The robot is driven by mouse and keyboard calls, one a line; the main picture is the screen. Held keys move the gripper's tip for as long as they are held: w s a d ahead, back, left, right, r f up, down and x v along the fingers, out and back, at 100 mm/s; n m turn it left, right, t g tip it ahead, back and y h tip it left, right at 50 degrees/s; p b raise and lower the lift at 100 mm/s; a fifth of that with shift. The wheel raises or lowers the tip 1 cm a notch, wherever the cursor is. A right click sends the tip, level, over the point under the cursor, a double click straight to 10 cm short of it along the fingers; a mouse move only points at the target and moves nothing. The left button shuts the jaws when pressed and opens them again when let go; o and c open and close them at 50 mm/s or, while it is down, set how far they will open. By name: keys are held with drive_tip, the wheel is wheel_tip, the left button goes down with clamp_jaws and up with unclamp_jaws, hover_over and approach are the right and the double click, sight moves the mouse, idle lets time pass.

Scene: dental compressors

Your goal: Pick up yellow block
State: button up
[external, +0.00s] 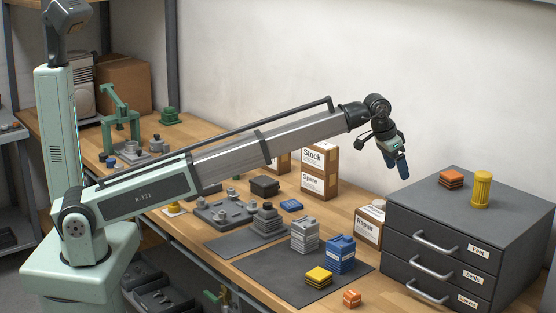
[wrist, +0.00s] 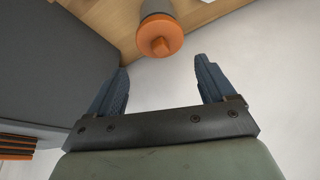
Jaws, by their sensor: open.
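A flat yellow block (external: 319,277) with dark, layered sides lies on the dark mat (external: 265,268) near the front of the bench. My gripper (external: 402,172) is raised in the air at the right, well above and behind the block, beside the drawer unit. In the wrist view my gripper (wrist: 160,68) has its two blue fingers spread apart with nothing between them. The yellow block cannot be made out in the wrist view.
A blue block (external: 341,254), a grey block (external: 305,235) and a small orange block (external: 351,298) stand near the yellow one. The dark drawer unit (external: 450,200) carries an orange stack (external: 451,179) and a yellow ribbed cylinder (external: 481,190). Cardboard boxes (external: 319,171) stand behind.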

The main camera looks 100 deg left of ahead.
drive_tip(key=s+d+f+n+g+h, duration=0.1)
drive_tip(key=s+d, duration=0.3)
drive_tip(key=d, duration=0.6)
drive_tip(key=s+d+n+g, duration=0.1)
drive_tip(key=s+d, duration=0.4)
drive_tip(key=d, duration=0.4)
drive_tip(key=n+g, duration=0.2)
drive_tip(key=n, duration=0.2)
hover_over(319, 273)
drive_tip(key=shift+h, duration=0.3)
wheel_tip(319, 273, down, 10)
drive_tip(key=shift+s+d+r, duration=0.1)
drive_tip(key=shift+r, duration=0.05)
drive_tip(key=shift+f, duration=2.8)
drive_tip(key=shift+c, duration=0.5)
drive_tip(key=c, duration=1)
